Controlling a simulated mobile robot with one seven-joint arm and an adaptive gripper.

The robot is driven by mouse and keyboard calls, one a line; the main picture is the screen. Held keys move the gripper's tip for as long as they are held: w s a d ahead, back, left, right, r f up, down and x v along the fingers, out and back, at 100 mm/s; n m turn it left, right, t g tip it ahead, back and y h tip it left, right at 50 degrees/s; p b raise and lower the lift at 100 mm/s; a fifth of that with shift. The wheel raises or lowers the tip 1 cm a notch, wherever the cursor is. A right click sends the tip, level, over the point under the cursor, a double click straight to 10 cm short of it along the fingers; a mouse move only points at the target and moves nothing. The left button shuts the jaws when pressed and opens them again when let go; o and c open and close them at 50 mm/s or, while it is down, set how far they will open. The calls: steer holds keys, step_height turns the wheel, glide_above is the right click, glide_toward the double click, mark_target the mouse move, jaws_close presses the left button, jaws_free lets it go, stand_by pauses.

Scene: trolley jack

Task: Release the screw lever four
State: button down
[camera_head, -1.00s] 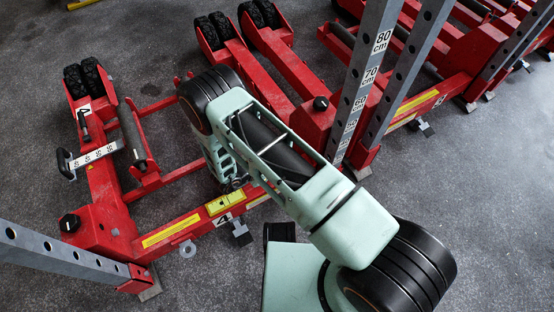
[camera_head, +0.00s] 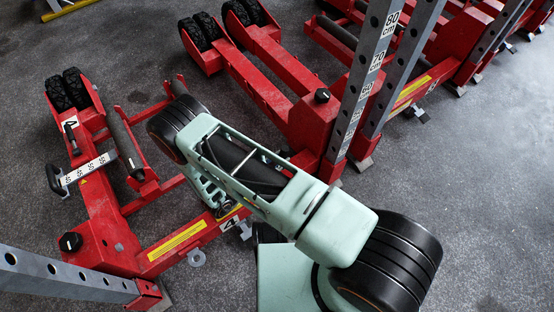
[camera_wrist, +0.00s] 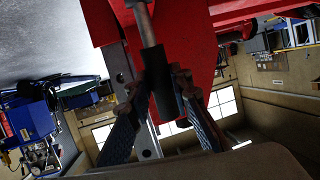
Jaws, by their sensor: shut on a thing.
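The red trolley jack marked 4 (camera_head: 103,220) stands on the floor at left in the head view. In the wrist view my gripper (camera_wrist: 163,92) is shut on a dark cylindrical lever (camera_wrist: 158,65), with one finger on each side of it. A grey rod continues from the lever up past the picture's top. Behind it is a red part of the jack (camera_wrist: 195,50). In the head view my arm covers the jack's right part, and the fingertips and the lever are hidden there.
Another red jack (camera_head: 265,85) with a perforated grey upright (camera_head: 365,85) marked in cm stands just right of my arm. More red jacks fill the upper right. A perforated grey bar (camera_head: 70,280) crosses the lower left. Bare grey floor (camera_head: 480,190) lies at right.

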stand_by(0.4)
steer(key=c, duration=1.7)
jaws_free()
steer(key=shift+c, duration=0.2)
steer(key=v, duration=1.2)
steer(key=shift+a, duration=0.15)
